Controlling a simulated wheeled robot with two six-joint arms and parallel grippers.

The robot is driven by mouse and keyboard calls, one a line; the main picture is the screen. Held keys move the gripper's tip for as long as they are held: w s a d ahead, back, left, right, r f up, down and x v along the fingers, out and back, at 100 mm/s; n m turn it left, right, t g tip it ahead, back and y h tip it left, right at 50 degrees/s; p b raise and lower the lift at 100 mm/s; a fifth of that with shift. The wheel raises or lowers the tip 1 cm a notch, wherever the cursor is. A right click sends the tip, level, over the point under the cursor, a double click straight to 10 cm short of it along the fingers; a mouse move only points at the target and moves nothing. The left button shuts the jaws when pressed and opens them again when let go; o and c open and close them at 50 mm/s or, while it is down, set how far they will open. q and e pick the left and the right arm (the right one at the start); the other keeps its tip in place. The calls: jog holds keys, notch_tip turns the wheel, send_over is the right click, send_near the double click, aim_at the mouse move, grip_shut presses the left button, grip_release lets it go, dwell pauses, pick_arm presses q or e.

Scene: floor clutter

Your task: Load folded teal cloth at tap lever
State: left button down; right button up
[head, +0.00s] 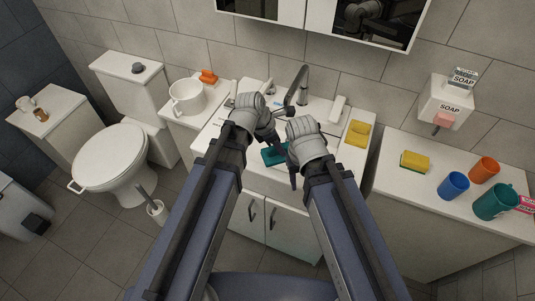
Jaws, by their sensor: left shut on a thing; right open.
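The folded teal cloth (272,155) shows at the front of the white sink, between my two grippers. My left gripper (273,143) is shut on the cloth, just above it; the contact is partly hidden by the hand. My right gripper (293,178) is open, low at the sink's front edge and right of the cloth. The grey tap (302,82) rises at the back of the sink, beyond both hands. I cannot clearly make out its lever.
A white mug (187,96) and an orange item (209,76) stand left of the sink. A yellow item (357,134) lies at its right. The right counter holds a sponge (414,161), a blue cup (453,186), an orange cup (484,169) and a teal mug (495,202).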

aim_at(279, 159)
pick_arm(q)
jog(key=s, duration=0.2)
jog(key=s+a, duration=0.1)
jog(key=shift+s+r+n, duration=0.15)
jog(key=shift+s+n, duration=0.2)
jog(key=shift+n, duration=0.05)
jog(key=shift+w, duration=0.1)
jog(key=shift+w, duration=0.2)
jog(key=w+a+f+b, duration=0.1)
jog(key=w+f+b, duration=0.1)
jog(key=w, duration=1.1)
jog(key=shift+w+a+f+b, duration=0.15)
jog(key=shift+w+f+b, duration=0.15)
jog(key=shift+f+b, duration=0.1)
jog(key=shift+s, duration=0.1)
jog(key=shift+s+d, duration=0.2)
jog(key=shift+s, duration=1.8)
jog(key=shift+s+d, duration=0.2)
jog(key=shift+s, duration=1.75)
